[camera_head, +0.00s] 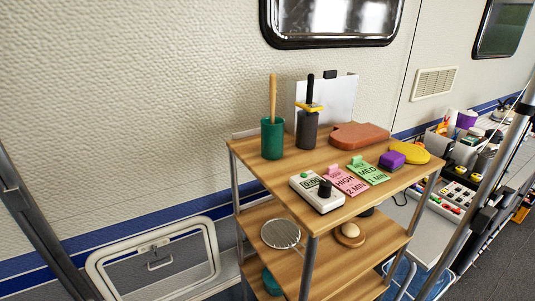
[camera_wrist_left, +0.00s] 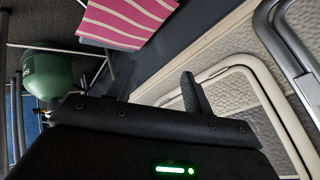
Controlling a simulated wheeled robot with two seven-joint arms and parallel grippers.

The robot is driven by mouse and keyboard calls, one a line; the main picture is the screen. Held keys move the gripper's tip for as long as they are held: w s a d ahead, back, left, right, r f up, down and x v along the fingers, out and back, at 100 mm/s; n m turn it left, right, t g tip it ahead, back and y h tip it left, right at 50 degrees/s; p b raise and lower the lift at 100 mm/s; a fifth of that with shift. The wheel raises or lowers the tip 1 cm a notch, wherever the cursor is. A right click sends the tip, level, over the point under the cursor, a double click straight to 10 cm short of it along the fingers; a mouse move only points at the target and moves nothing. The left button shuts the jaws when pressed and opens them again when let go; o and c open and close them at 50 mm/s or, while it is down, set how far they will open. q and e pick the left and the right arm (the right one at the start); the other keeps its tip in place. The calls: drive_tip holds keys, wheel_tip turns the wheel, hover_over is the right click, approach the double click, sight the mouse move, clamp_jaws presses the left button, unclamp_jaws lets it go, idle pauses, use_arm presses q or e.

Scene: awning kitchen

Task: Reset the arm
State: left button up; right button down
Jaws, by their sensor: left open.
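My left gripper (camera_wrist_left: 138,88) shows only in the left wrist view. It is open, with one dark finger standing up clearly at the right and the other hard to make out at the left. Nothing shows between the fingers. It is beside the panelled wall with a light-framed hatch (camera_wrist_left: 232,72). Neither gripper shows in the head view, and my right gripper is not seen in either view.
A wooden shelf cart (camera_head: 262,172) stands ahead, holding a green cup (camera_head: 272,139), a timer (camera_head: 317,192) and other items. A grey pole (camera_head: 487,185) stands at the right. The left wrist view shows a green round container (camera_wrist_left: 47,74) and pink striped fabric (camera_wrist_left: 125,20).

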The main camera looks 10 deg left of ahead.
use_arm(q)
drive_tip(key=s+d+f+n+g+h, duration=0.1)
drive_tip(key=s+d+f, duration=0.3)
drive_tip(key=s, duration=0.4)
drive_tip(key=s+d+f+n+g, duration=0.1)
drive_tip(key=s+d+f+g, duration=0.2)
drive_tip(key=s, duration=0.6)
drive_tip(key=s+d+f+n+g+h, duration=0.1)
drive_tip(key=s+d+f, duration=0.3)
drive_tip(key=s, duration=0.5)
drive_tip(key=d+g, duration=0.1)
drive_tip(key=d, duration=0.1)
drive_tip(key=shift+d+f+g+h, duration=0.3)
drive_tip(key=shift+d+g, duration=0.05)
drive_tip(key=shift+g, duration=0.05)
